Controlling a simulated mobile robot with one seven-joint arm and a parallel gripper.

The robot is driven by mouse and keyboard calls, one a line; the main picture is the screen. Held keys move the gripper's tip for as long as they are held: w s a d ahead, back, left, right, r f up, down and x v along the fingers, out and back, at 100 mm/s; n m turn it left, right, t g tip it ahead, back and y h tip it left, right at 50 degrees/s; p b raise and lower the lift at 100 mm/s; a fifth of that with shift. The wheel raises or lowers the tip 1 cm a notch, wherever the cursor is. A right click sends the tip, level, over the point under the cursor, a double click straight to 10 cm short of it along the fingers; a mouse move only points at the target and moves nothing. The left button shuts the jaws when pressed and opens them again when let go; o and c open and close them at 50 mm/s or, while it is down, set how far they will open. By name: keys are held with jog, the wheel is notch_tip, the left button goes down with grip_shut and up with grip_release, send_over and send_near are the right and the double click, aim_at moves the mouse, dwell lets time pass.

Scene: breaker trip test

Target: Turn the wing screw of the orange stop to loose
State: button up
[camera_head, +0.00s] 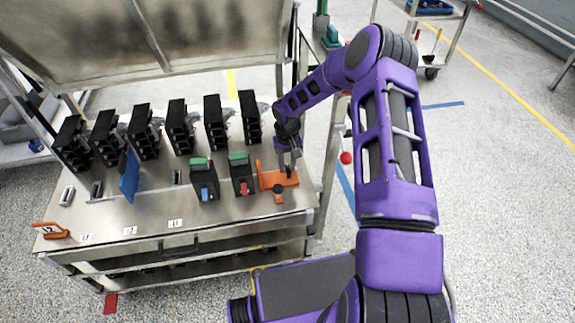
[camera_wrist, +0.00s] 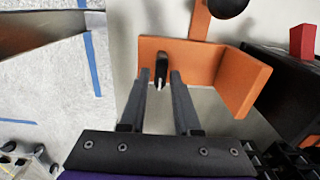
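The orange stop (camera_head: 284,179) is an angled bracket at the right end of the bench top. In the wrist view the orange stop (camera_wrist: 205,68) fills the upper middle. A small dark upright piece with a pale lower tip, which looks like the wing screw (camera_wrist: 161,66), stands at its face. My gripper (camera_wrist: 159,75) is open, with one finger on each side of the wing screw. A gap shows on both sides, so the fingers do not look closed on it. In the head view my gripper (camera_head: 289,160) is over the stop and hides the screw.
A black breaker with a green top and red lever (camera_head: 241,175) stands just left of the stop; another with a blue lever (camera_head: 203,180) is beside it. Several black breakers (camera_head: 177,128) line the back. A dark round knob (camera_wrist: 228,6) is near the stop. An orange handle (camera_head: 52,231) lies front left.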

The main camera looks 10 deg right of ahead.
grip_shut()
